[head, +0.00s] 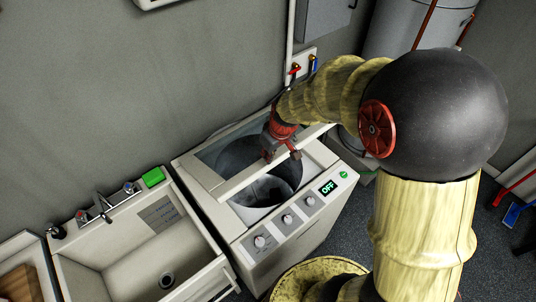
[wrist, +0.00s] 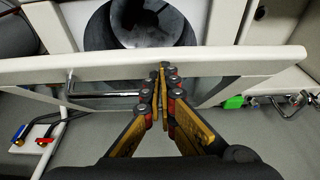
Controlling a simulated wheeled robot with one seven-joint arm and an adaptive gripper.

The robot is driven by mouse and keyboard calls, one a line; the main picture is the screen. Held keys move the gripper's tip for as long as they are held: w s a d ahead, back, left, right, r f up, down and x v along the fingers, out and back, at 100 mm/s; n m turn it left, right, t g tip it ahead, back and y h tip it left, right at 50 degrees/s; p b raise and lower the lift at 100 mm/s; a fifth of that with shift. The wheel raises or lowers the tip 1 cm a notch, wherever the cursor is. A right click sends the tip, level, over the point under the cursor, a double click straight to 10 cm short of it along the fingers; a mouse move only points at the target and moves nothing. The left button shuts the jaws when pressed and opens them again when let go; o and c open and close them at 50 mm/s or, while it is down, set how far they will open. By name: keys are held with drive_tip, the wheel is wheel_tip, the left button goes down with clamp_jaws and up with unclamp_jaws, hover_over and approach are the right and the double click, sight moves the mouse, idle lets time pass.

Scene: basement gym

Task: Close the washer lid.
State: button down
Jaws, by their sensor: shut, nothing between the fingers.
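The washer (head: 250,245) is a white top-loader with a control panel reading OFF. Its lid (head: 245,178) is raised, with the pale edge slanting across the opening and the dark drum (head: 255,195) visible below. In the wrist view the lid's edge (wrist: 230,62) runs across the picture, with a metal handle (wrist: 100,94) beneath it and the drum (wrist: 140,25) beyond. My gripper (head: 281,155) is at the lid's raised edge, on the wall side. Its fingertips (wrist: 164,68) are together and empty, close to the edge; I cannot tell whether they touch it.
A utility sink (head: 140,250) with a faucet and a green sponge (head: 153,177) stands left of the washer. Red and blue valves (head: 295,70) are on the wall behind. A grey tank (head: 405,30) stands at the back right. Dark floor shows at right.

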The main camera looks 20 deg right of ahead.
drive_tip(key=s+d+f+t+b, duration=0.1)
drive_tip(key=s+f+b, duration=0.1)
drive_tip(key=f+b, duration=0.5)
drive_tip(key=s+d+f+t+b, duration=0.1)
drive_tip(key=s+f+b, duration=0.2)
drive_tip(key=f+b, duration=0.4)
drive_tip(key=s+f+y+b, duration=0.1)
drive_tip(key=f+b, duration=0.6)
drive_tip(key=b, duration=1)
drive_tip(key=shift+s+d+f+t, duration=0.15)
drive_tip(key=shift+s+d+t, duration=0.05)
drive_tip(key=shift+s, duration=0.25)
drive_tip(key=shift+s+d+f+t, duration=0.1)
drive_tip(key=shift+s+d+t, duration=0.1)
drive_tip(key=shift+s, duration=0.2)
drive_tip(key=shift+s+f+b, duration=0.15)
drive_tip(key=shift+f+b, duration=1.15)
drive_tip(key=shift+b, duration=0.1)
drive_tip(key=shift+s+f, duration=0.1)
drive_tip(key=shift+f, duration=0.05)
